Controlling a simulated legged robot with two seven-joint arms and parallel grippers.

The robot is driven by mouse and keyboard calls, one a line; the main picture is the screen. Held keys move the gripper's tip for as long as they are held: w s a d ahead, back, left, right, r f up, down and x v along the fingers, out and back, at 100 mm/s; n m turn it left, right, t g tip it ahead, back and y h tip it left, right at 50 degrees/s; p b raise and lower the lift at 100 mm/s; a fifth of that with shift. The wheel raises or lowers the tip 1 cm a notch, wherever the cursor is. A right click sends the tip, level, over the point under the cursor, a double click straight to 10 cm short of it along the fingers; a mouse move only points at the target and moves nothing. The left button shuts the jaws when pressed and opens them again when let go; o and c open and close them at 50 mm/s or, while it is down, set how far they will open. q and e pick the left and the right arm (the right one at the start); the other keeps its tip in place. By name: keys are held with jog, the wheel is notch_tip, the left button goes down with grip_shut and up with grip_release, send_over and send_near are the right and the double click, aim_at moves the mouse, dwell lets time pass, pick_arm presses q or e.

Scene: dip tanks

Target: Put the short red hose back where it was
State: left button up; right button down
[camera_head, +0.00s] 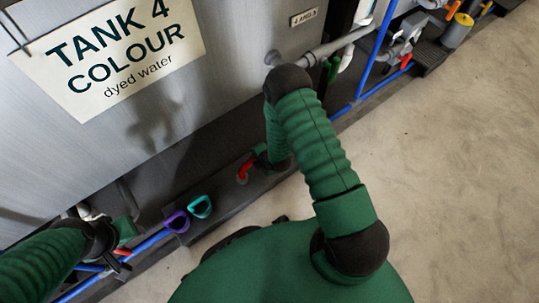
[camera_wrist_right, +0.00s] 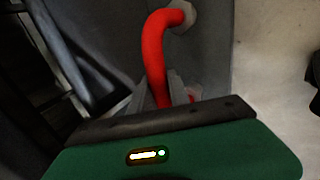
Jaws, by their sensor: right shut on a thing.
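The short red hose (camera_head: 246,167) shows at the dark ledge under the tank, in front of my right gripper (camera_head: 262,158). In the right wrist view the hose (camera_wrist_right: 152,55) is a bent red tube. Its upper end meets a grey round fitting (camera_wrist_right: 183,17); whether it sits on it or only overlaps it I cannot tell. Its lower end runs down to my right gripper (camera_wrist_right: 166,102), which is shut on it; the grip is partly hidden by the gripper body. My left gripper (camera_head: 122,247) is at the lower left by the blue pipe, its jaws unclear.
A purple handle (camera_head: 176,221) and a teal handle (camera_head: 200,207) stand on the ledge (camera_head: 225,198) between my grippers. The tank (camera_head: 225,75) bears a "TANK 4 COLOUR" sign (camera_head: 115,50). Blue pipes (camera_head: 372,55) and grey pipework run along the tank. Bare floor (camera_head: 455,180) lies at right.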

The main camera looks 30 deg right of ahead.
jog(key=d, duration=0.2)
jog(key=w+d+b, duration=0.1)
jog(key=d, duration=0.2)
jog(key=w+d+f+b, duration=0.1)
jog(key=d, duration=0.1)
jog(key=shift+d, duration=0.15)
jog(key=f+b, duration=0.3)
jog(key=b, duration=0.1)
jog(key=shift+w+d+f, duration=0.1)
jog(key=shift+d+f, duration=0.2)
jog(key=shift+f, duration=0.05)
jog(key=shift+r, duration=0.2)
jog(key=c, duration=1.2)
grip_release()
jog(key=shift+f, duration=0.1)
jog(key=shift+c, duration=0.2)
